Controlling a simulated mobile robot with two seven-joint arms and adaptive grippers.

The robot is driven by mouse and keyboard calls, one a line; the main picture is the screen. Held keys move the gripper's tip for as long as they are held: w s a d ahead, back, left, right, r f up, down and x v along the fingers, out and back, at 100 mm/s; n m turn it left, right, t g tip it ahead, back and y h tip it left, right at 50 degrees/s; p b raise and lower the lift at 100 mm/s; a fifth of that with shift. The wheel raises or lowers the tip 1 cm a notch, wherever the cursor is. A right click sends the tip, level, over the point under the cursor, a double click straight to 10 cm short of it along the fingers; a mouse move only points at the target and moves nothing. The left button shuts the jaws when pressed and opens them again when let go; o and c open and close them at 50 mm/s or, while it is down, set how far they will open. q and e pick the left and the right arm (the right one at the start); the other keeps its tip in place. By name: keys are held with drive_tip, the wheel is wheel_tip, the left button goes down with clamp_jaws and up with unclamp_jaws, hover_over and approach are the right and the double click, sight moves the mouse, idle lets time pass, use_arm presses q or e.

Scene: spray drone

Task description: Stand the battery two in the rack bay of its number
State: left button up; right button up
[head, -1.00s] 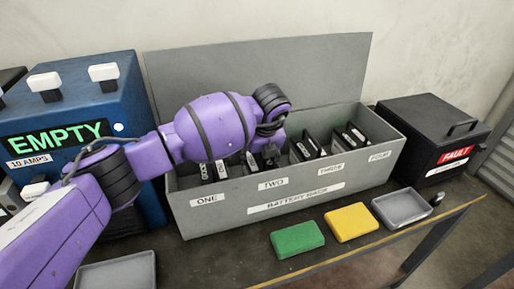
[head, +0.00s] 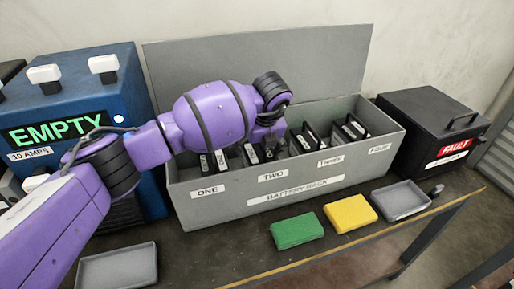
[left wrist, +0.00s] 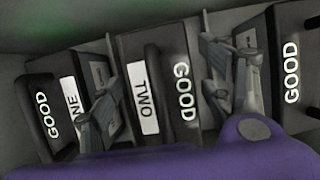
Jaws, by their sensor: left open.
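The battery two (left wrist: 164,100) is dark, with a white TWO label and a lit GOOD mark, in the left wrist view. It stands in the grey battery rack (head: 226,203), at the bay labelled TWO (head: 272,176); it also shows in the head view (head: 250,154). My left gripper (left wrist: 158,82) is open, one finger on each side of the battery; I cannot tell if either touches it. In the head view my left gripper (head: 268,133) hangs over the rack, its fingertips partly hidden. My right gripper is not in view.
Other batteries stand in the rack (head: 309,138). A blue charger (head: 75,95) reading EMPTY is on the left, a black FAULT box (head: 425,115) on the right. Green (head: 297,231) and yellow (head: 350,214) blocks and grey trays (head: 118,268) lie in front.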

use_arm(q)
drive_tip(key=v, duration=1.1)
drive_tip(key=shift+s, duration=0.1)
idle(0.7)
